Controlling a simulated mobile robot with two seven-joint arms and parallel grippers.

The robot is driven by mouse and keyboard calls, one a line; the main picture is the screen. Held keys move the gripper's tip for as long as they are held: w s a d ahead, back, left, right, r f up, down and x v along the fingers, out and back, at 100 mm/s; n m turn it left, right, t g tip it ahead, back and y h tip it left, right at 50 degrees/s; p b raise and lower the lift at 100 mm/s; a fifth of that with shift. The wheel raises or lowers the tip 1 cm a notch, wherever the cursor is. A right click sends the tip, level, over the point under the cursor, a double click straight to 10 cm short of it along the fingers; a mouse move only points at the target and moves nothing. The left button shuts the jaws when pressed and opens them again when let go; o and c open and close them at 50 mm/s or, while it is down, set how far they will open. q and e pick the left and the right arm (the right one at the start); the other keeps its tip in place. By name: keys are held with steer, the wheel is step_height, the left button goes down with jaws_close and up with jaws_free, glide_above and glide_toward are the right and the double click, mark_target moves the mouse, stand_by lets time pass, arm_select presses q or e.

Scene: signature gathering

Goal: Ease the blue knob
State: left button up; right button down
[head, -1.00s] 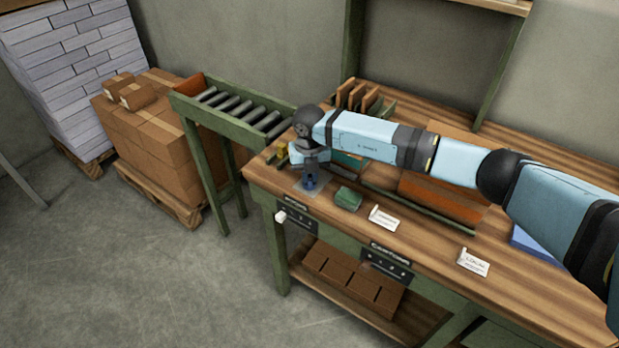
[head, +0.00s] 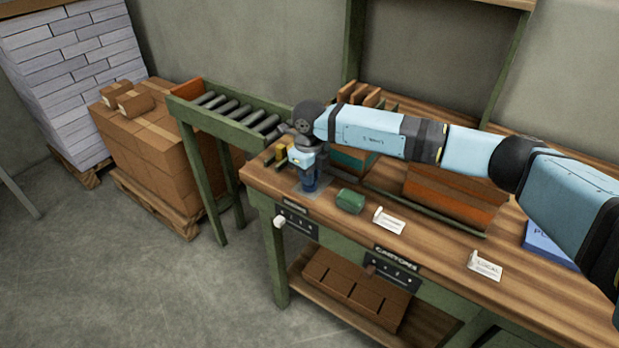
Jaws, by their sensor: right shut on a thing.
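The blue knob (head: 309,182) stands on a small grey plate (head: 322,188) at the left end of the wooden workbench. My right arm reaches in from the right, and my right gripper (head: 308,172) points down over the knob and is shut on it. The fingers hide the upper part of the knob. My left gripper is not in view.
A green block (head: 350,200) lies just right of the plate. White cards (head: 389,220) stand along the front edge of the workbench (head: 430,240). A roller conveyor (head: 235,118) adjoins its left end. Stacked cartons (head: 155,150) stand on a pallet further left.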

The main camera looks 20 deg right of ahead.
steer(key=shift+n, duration=0.3)
stand_by(0.4)
steer(key=c, duration=1.2)
jaws_free()
steer(key=shift+o, duration=0.2)
steer(key=shift+r, duration=0.25)
step_height(320, 180, up, 13)
steer(key=shift+r, duration=0.15)
